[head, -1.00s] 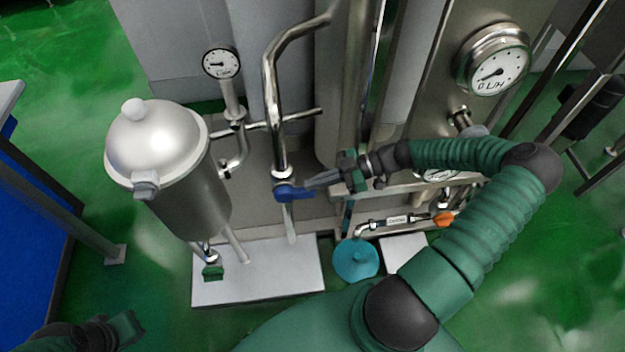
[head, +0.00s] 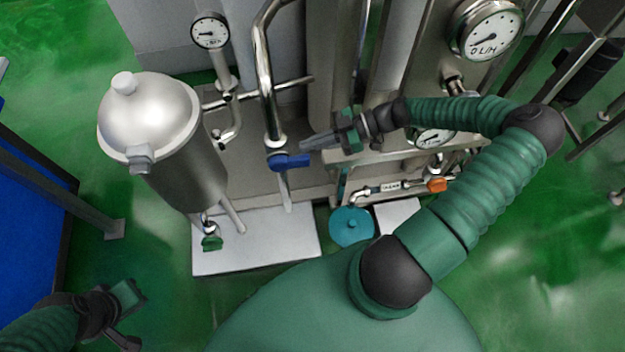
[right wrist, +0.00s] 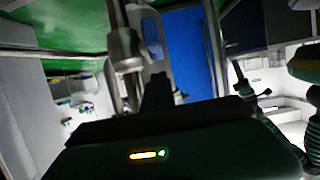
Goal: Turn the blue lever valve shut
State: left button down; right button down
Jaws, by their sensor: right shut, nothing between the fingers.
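The blue lever valve (head: 290,161) sits on a vertical steel pipe in the middle of the head view. Its handle points right, crosswise to the pipe. My right gripper (head: 306,145) is shut and empty, its tips just above the handle's right end; a small gap seems to show between them.
A steel canister (head: 150,118) stands left of the valve. Gauges (head: 211,32) (head: 487,30) are at upper left and upper right. An orange-handled valve (head: 437,185) and a teal round part (head: 351,227) are low on the right. A white base plate (head: 255,243) lies below.

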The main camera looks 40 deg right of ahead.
jog(key=s+a+r+p, duration=0.2)
jog(key=s+a+p, duration=0.1)
jog(key=s+a, duration=0.8)
jog(key=s+a+f+m+g+h, duration=0.1)
jog(key=s+f+m+g+h, duration=0.2)
jog(key=s+f+g, duration=0.45)
jog(key=w+a+r+m+t+h, duration=0.2)
jog(key=w+r+m+t+h, duration=0.1)
jog(key=w+r+m+h, duration=0.75)
notch_tip(320, 180, up, 17)
jog(key=w+n+y+p, duration=0.1)
jog(key=n+p, duration=0.1)
jog(key=p, duration=1.4)
jog(key=shift+w+y, duration=0.35)
jog(key=shift+w, duration=0.05)
jog(key=shift+d, duration=0.1)
